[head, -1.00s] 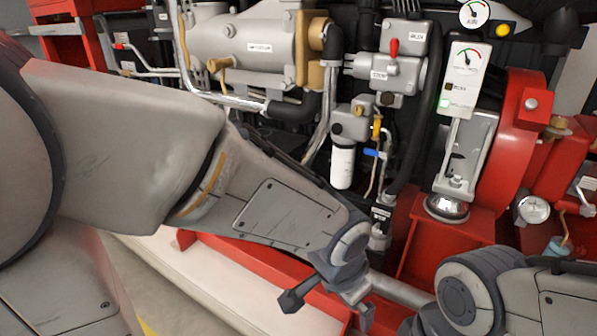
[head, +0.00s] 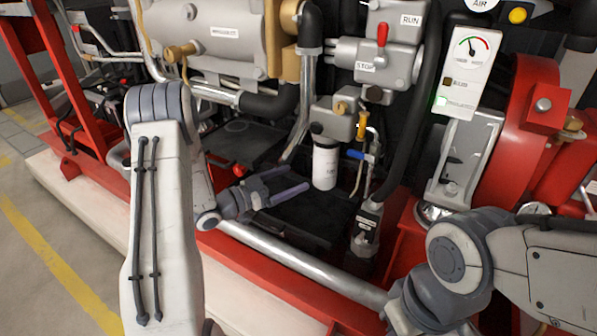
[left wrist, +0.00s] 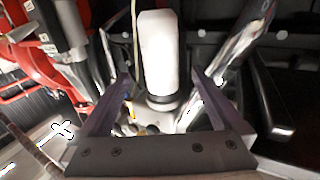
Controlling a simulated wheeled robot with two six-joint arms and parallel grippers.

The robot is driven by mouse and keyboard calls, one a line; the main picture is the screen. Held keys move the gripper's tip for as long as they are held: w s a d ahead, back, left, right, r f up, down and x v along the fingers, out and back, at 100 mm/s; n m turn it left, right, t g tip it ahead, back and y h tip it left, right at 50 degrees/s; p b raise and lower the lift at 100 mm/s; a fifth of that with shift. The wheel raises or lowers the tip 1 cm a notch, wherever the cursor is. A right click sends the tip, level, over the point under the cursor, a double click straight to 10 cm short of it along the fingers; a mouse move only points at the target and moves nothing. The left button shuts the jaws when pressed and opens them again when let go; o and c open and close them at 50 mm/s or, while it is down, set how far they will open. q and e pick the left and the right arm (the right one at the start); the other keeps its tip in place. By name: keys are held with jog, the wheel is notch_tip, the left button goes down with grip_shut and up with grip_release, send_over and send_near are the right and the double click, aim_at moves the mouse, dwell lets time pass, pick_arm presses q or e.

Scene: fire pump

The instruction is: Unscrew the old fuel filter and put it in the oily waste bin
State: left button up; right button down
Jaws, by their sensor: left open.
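The old fuel filter (head: 325,166) is a white upright canister hanging under a grey filter head (head: 338,122) in the head view. My left gripper (head: 294,179) is open and empty, just left of the filter, its fingers pointing toward it. In the left wrist view the filter (left wrist: 160,50) appears between the two spread fingers and beyond their tips; contact is not visible. The right arm comes in at the lower right, but its fingers are out of frame. I cannot pick out an oily waste bin in these views.
A blue-handled valve (head: 356,154) and a thin pipe are close right of the filter. Black trays (head: 308,218) lie below and left. A silver pipe (head: 300,264) and red frame run in front. A black hose (head: 412,130) hangs at the right.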

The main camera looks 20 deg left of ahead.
aim_at(318, 170)
pick_arm(q)
jog(key=shift+b+x, duration=0.65)
jog(key=shift+x, duration=4.55)
jog(key=shift+w+d, duration=0.2)
grip_shut()
jog(key=shift+d+n+t+y, duration=0.1)
jog(key=shift+n+t+y, duration=0.2)
jog(key=shift+y, duration=0.1)
jog(key=shift+s+d+n+t+y+b, duration=0.1)
jog(key=shift+n+t+y+b, duration=0.15)
jog(key=shift+n+t+y, duration=0.5)
jog(key=shift+s+d+n+t+y+b, duration=0.1)
jog(key=shift+n+t+y+b, duration=0.2)
jog(key=shift+n+y, duration=0.85)
jog(key=shift+w+a+m+y, duration=0.1)
jog(key=shift+a+m+y, duration=0.05)
jog(key=shift+m+y, duration=0.15)
jog(key=shift+r, duration=0.15)
